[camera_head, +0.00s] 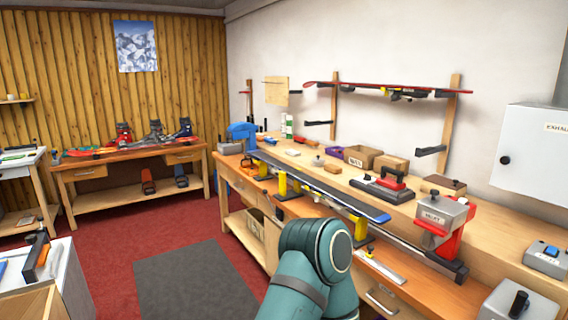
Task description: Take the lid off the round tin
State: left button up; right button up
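I cannot make out a round tin or its lid for certain in the head view. A small piece with a dark knob (318,161) stands on the long workbench, too small to tell what it is. A teal link of one of my arms rises at the bottom middle and hides part of the bench's front. Neither of my grippers shows.
The long workbench (480,292) runs along the right wall, with a ski (325,188) on supports, a grey waxing box (440,215) and small boxes (358,156). A boot bench (90,170) stands at the back. A grey mat (195,285) lies on clear red floor.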

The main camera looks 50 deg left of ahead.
aim_at(315, 160)
jog(key=u, duration=1.3)
jog(key=i+j+z, duration=0.45)
jog(key=j, duration=0.2)
jog(key=i+j+z, duration=0.4)
jog(key=j, duration=0.35)
jog(key=i+j+z, duration=0.15)
jog(key=j+z, duration=0.3)
jog(key=j, duration=0.4)
jog(key=i+j+z, duration=0.1)
jog(key=j+z, duration=0.3)
jog(key=j, duration=0.5)
jog(key=k+j+z, duration=0.1)
jog(key=j+z, duration=0.35)
jog(key=j, duration=0.45)
jog(key=k+j+z, duration=0.2)
jog(key=j+z, duration=0.2)
jog(key=j, duration=0.5)
